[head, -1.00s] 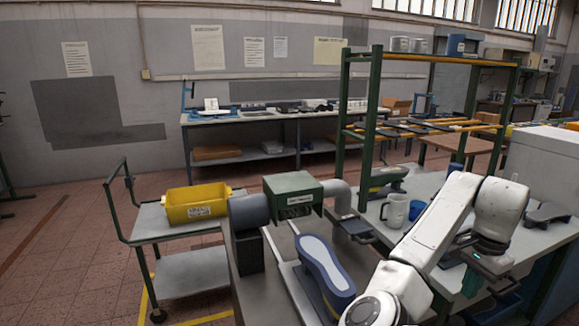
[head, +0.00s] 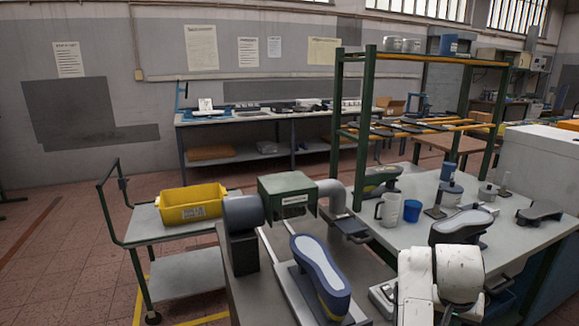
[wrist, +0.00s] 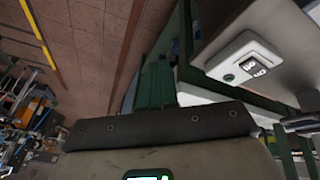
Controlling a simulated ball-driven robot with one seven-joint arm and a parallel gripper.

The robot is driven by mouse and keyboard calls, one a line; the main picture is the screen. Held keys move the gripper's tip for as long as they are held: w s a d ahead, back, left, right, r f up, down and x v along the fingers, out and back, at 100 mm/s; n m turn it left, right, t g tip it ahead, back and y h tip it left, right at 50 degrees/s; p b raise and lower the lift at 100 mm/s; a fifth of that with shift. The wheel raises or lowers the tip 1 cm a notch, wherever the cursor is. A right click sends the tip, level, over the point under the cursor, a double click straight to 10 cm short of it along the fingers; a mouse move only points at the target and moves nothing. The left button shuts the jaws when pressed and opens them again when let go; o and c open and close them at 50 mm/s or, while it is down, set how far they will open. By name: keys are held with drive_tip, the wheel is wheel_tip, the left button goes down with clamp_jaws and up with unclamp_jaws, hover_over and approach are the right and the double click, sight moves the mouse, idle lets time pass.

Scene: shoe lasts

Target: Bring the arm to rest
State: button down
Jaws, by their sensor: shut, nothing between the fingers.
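My white arm (head: 440,275) is folded low at the lower right of the head view, in front of the right workbench. My gripper's body shows in the wrist view (wrist: 160,130), as a dark bolted bar above a pale housing with a small green-lit display. In the head view the gripper is hidden or below the frame.
The right workbench (head: 400,235) holds a mug (head: 391,209), a blue cup (head: 412,210) and shoe lasts. A machine (head: 288,195) and shoe last (head: 320,277) stand left of the arm. A white button box (wrist: 245,62) is close in the wrist view.

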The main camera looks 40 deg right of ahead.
drive_tip(key=s+a+f+n+y, duration=0.1)
drive_tip(key=s+a+f+n, duration=0.2)
drive_tip(key=a, duration=0.6)
drive_tip(key=s+a+f+n+y, duration=0.2)
drive_tip(key=a+f+n, duration=0.3)
drive_tip(key=a, duration=0.5)
drive_tip(key=s+a+f+n+t+y, duration=0.1)
drive_tip(key=s+a+f+n, duration=0.4)
drive_tip(key=a+f, duration=0.2)
drive_tip(key=a, duration=0.2)
drive_tip(key=shift+a, duration=0.35)
drive_tip(key=shift+w, duration=0.1)
